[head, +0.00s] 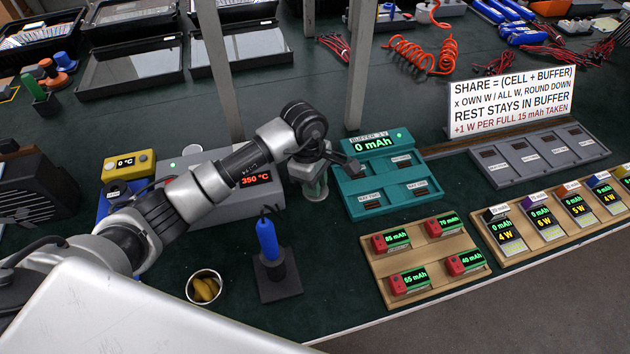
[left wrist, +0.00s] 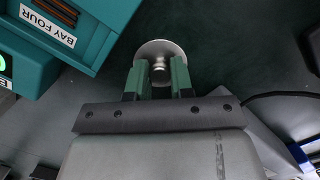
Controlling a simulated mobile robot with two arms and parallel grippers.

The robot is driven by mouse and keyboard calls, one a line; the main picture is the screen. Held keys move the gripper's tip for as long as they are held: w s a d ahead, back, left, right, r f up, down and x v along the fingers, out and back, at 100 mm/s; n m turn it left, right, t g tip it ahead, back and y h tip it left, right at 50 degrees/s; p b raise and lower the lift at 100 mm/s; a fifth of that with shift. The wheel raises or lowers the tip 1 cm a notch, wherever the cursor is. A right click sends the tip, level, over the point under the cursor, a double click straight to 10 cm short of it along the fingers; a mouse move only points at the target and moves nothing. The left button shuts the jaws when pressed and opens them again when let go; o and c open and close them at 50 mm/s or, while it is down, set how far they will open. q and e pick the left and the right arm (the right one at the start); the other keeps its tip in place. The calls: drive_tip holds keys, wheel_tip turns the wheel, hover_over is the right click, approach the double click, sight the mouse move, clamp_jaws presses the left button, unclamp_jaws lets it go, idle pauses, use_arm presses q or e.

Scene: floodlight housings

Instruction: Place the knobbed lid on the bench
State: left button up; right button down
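My left gripper (head: 314,187) points down at the bench (head: 335,262), between the grey station reading 350 °C and the teal buffer unit. The knobbed lid (head: 317,195) is a small round silver disc under the fingertips. In the left wrist view, the green fingers (left wrist: 160,74) stand on both sides of the lid's knob and look shut on it. The disc of the lid (left wrist: 160,46) shows beyond the fingertips. The lid is at or very near the bench top; I cannot tell whether it touches. My right gripper is not in view.
The teal buffer unit (head: 377,205) stands close to the right of the lid. The grey station (head: 228,203) is to the left. A blue-handled tool in a black stand (head: 280,283) and an open tin (head: 195,294) with yellow contents are nearer. Bare bench lies in front of the lid.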

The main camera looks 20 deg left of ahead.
use_arm(q)
drive_tip(key=o, duration=0.4)
drive_tip(key=shift+r+p, duration=0.25)
drive_tip(key=shift+p, duration=0.05)
wheel_tip(320, 180, up, 12)
drive_tip(key=a+b, duration=0.1)
drive_tip(key=shift+w+a+f, duration=0.15)
drive_tip(key=shift+w+a, duration=0.05)
drive_tip(key=shift+a, duration=0.15)
